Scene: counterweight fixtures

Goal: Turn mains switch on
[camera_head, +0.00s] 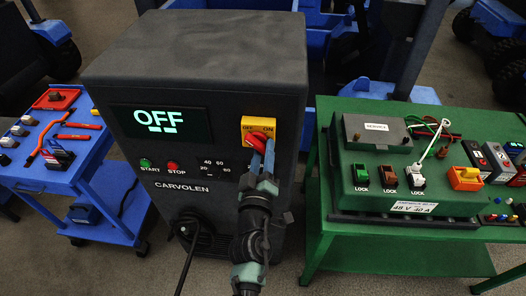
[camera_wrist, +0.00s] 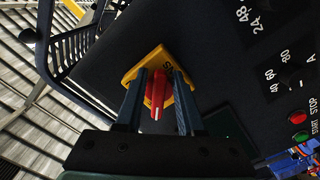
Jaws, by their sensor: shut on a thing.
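The mains switch is a red rotary knob (camera_head: 256,141) on a yellow plate (camera_head: 258,124) marked OFF and ON, on the front of the dark CARVOLEN cabinet (camera_head: 196,70). The cabinet's display (camera_head: 158,121) reads OFF in green. My gripper (camera_head: 263,152) reaches up to the switch and is shut on the red knob, hiding part of it in the head view. In the wrist view the red knob (camera_wrist: 157,88) sits between the two fingers, with the yellow plate (camera_wrist: 153,56) behind them. The knob's exact angle against the marks is hard to tell.
A green START button (camera_head: 146,163), a red STOP button (camera_head: 173,167) and small dials sit left of my gripper. A black cable (camera_head: 186,262) hangs from the cabinet's lower front. A blue cart (camera_head: 108,176) stands left, a green bench (camera_head: 400,232) close on the right.

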